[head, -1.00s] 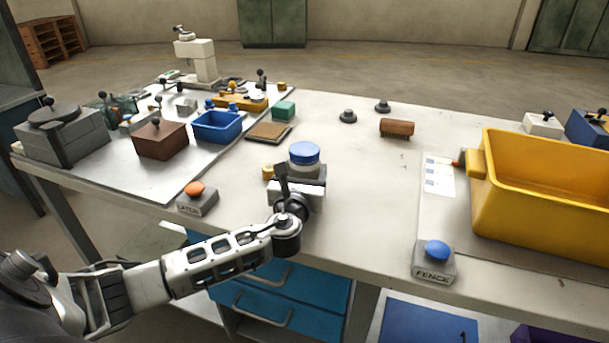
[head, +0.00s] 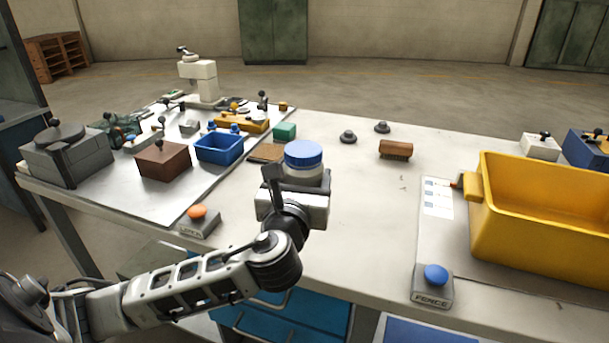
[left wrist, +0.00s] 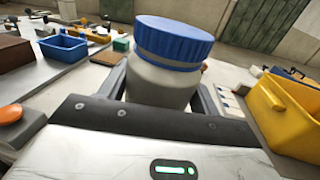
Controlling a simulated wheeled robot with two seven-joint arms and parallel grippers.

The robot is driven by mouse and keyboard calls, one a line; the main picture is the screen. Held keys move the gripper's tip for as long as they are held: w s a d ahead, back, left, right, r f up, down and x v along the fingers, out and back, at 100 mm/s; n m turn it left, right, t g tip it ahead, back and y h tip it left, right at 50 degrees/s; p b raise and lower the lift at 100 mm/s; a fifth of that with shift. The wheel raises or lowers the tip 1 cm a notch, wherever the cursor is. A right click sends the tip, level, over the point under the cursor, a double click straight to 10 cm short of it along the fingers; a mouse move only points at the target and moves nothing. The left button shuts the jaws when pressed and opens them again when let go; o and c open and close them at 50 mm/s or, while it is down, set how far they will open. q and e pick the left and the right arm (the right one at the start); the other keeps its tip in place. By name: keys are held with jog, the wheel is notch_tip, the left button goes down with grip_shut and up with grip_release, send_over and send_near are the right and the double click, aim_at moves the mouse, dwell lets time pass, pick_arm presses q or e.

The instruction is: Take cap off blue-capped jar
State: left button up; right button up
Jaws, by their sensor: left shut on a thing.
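The jar (left wrist: 160,82) is pale grey-white with a ridged blue cap (left wrist: 175,38) seated on its top. In the head view the blue cap (head: 303,153) shows above my left gripper (head: 306,184), and most of the jar body is hidden behind the gripper. In the left wrist view the jar stands between the two fingers of my left gripper, which is shut on the jar body below the cap. The jar looks roughly upright over the table. My right gripper is not in view.
A yellow bin (head: 540,225) stands on the right of the table (head: 360,230). A FENCE button (head: 435,280) and an orange button (head: 198,215) sit near the front edge. The middle right is clear.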

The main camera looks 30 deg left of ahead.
aim_at(303, 180)
pick_arm(q)
jog(key=shift+s+d+r, duration=0.3)
jog(key=shift+s+d, duration=0.1)
jog(key=shift+s, duration=0.2)
jog(key=shift+s+d+r, duration=0.35)
jog(key=shift+s, duration=0.3)
jog(key=shift+s+d+r, duration=0.3)
jog(key=shift+s+d, duration=0.1)
jog(key=shift+s, duration=0.2)
jog(key=o, duration=0.5)
jog(key=c, duration=0.8)
